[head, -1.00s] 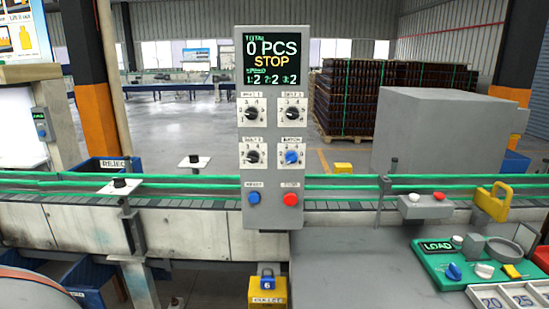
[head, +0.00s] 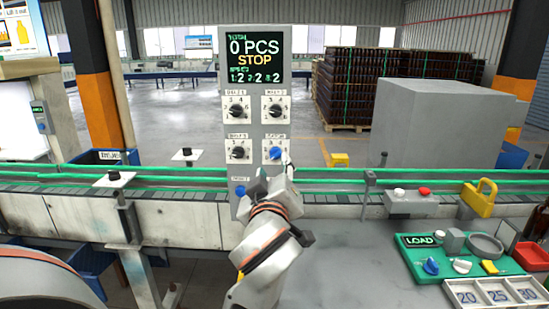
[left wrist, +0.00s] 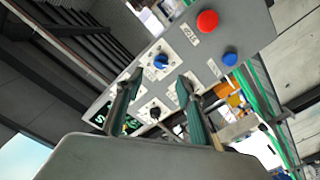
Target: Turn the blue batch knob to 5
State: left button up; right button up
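The blue batch knob (head: 275,154) sits on a white dial plate at the lower right of the four dials on the grey control panel (head: 256,180). Its pointer is too small to read. My left gripper (head: 286,165) is raised in front of the panel, just below and right of the knob. In the left wrist view the blue knob (left wrist: 161,61) shows ahead, between and beyond the two fingertips. The left gripper (left wrist: 160,82) is open and empty there, apart from the knob. My right gripper is not in view.
Three black knobs, one at the upper left (head: 236,111), share the panel. The screen (head: 255,56) reads 0 PCS, STOP. A blue button (head: 239,191) lies below; the red button (left wrist: 207,20) shows in the wrist view. A conveyor with green rails (head: 340,181) runs behind.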

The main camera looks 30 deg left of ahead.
aim_at(275, 155)
pick_arm(q)
jog(key=p+x, duration=0.1)
jog(key=x, duration=0.6)
jog(key=shift+w+f, duration=0.1)
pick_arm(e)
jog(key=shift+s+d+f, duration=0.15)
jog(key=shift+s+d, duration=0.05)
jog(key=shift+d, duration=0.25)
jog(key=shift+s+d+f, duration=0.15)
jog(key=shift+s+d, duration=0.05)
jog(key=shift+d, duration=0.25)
pick_arm(q)
grip_shut()
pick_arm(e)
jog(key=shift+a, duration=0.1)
